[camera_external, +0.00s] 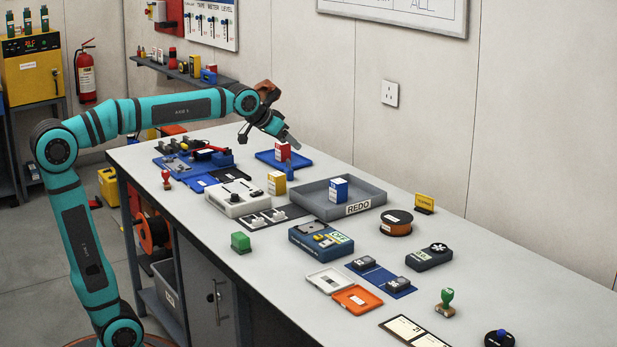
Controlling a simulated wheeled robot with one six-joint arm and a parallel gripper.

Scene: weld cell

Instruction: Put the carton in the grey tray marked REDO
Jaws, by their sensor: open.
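The grey tray marked REDO (372,205) sits on the bench, and a blue-and-white carton (338,190) stands upright inside it. A red-and-white carton (282,152) stands at the blue tray (266,158) farther back. A yellow-and-white carton (276,184) stands on the bench just left of the grey tray. My gripper (268,138) is open and empty, with its fingers spread above and around the far side of the blue tray, close to the red-and-white carton. Whether a finger touches that carton I cannot tell.
A white device (237,198) and a blue parts tray (178,165) lie to the left. A blue box with gadgets (320,242), an orange-and-black spool (396,222) and a yellow sign (425,203) stand around the grey tray. The bench front is partly clear.

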